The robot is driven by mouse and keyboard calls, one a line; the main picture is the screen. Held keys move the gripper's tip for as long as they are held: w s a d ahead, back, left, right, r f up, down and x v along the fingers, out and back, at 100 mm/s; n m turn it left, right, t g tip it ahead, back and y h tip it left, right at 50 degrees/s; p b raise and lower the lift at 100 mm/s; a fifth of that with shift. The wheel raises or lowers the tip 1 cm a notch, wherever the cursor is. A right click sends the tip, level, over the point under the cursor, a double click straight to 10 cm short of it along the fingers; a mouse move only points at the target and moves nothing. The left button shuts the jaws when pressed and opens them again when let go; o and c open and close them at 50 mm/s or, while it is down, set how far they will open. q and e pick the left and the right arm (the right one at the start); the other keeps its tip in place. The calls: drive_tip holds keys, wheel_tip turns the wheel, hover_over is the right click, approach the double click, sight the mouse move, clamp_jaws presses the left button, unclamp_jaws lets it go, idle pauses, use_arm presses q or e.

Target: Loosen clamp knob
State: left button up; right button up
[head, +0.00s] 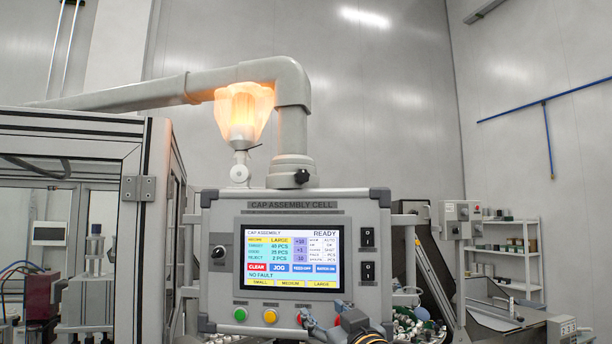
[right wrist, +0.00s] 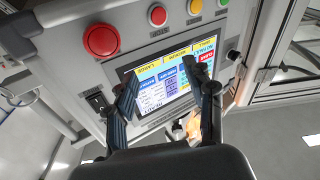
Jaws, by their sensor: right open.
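A small dark knob (head: 302,176) sits on the grey collar (head: 291,164) where the pipe meets the top of the control panel (head: 217,289). I take it for the clamp knob. My right gripper (head: 325,323) is at the bottom of the head view, in front of the panel's lower right edge and well below the knob. In the right wrist view its two dark fingers (right wrist: 163,84) stand apart with nothing between them, in front of the screen (right wrist: 172,78), which appears upside down. My left gripper does not show.
A big red button (right wrist: 101,40) and a smaller red button (right wrist: 157,15) are on the panel near my right gripper. Green (head: 240,314) and yellow (head: 270,316) buttons lie to its left. A glowing lamp (head: 243,115) stands left of the pipe (head: 293,125). A framed enclosure (head: 133,190) is at left.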

drive_tip(key=s+d+r+n+t+y, duration=0.1)
drive_tip(key=s+r, duration=0.2)
drive_tip(key=r, duration=0.7)
drive_tip(key=s+r+t, duration=0.2)
drive_tip(key=r, duration=0.8)
drive_tip(key=p, duration=0.9)
approach(304, 179)
drive_tip(key=x, duration=0.7)
drive_tip(key=shift+w+r, duration=0.15)
drive_tip(key=shift+r, duration=0.1)
drive_tip(key=shift+w+a, duration=0.25)
drive_tip(key=shift+w, duration=0.3)
drive_tip(key=shift+c, duration=0.2)
clamp_jaws()
